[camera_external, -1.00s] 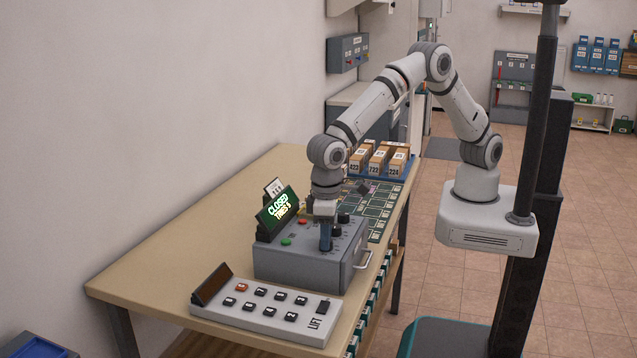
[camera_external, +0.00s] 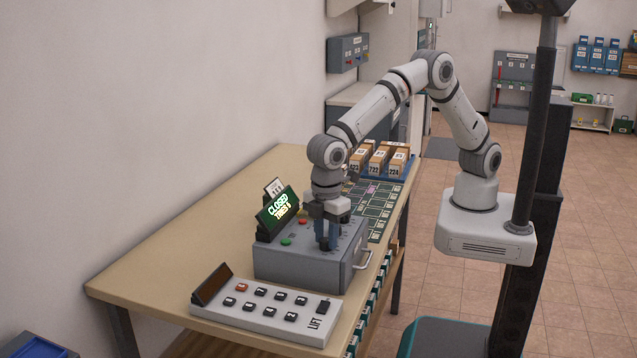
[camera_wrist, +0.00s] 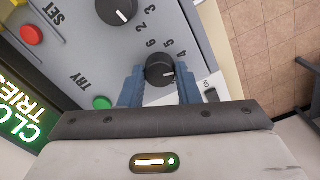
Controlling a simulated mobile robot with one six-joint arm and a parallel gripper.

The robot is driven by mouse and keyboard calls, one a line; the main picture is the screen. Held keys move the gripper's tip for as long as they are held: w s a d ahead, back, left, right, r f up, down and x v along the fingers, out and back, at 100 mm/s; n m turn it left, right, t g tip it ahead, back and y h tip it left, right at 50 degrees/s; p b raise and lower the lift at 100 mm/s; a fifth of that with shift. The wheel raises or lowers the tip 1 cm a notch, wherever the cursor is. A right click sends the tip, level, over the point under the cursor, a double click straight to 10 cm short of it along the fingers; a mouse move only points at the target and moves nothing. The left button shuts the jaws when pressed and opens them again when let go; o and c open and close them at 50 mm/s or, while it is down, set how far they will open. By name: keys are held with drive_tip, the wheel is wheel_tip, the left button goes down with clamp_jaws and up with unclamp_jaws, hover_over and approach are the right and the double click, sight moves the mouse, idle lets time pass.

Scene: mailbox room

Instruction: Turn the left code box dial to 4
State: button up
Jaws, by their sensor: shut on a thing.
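The grey code box (camera_external: 300,262) stands on the bench with its display sign (camera_external: 278,212) reading CLOSED and TRIES. My gripper (camera_external: 326,243) points straight down at the box's near dial, the left one. In the wrist view my gripper's blue fingers (camera_wrist: 160,85) are shut on this black dial (camera_wrist: 160,68), one on each side. Its white mark points to the right of the picture, a little below the printed 4. The numbers 5 and 6 also show around it. A second black dial (camera_wrist: 115,10) sits beside it, partly cut off.
A green button (camera_wrist: 102,102) and a red button (camera_wrist: 32,34) are on the box face. A keypad panel (camera_external: 265,310) lies in front of the box. Parcels (camera_external: 378,160) stand behind on the bench. The bench's left side (camera_external: 190,245) is clear.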

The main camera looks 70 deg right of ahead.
sight(326, 240)
drive_tip(key=shift+n, duration=1.3)
drive_tip(key=o, duration=1)
drive_tip(key=shift+c, duration=0.2)
drive_tip(key=shift+r+b, duration=0.65)
drive_tip(key=shift+r, duration=3.3)
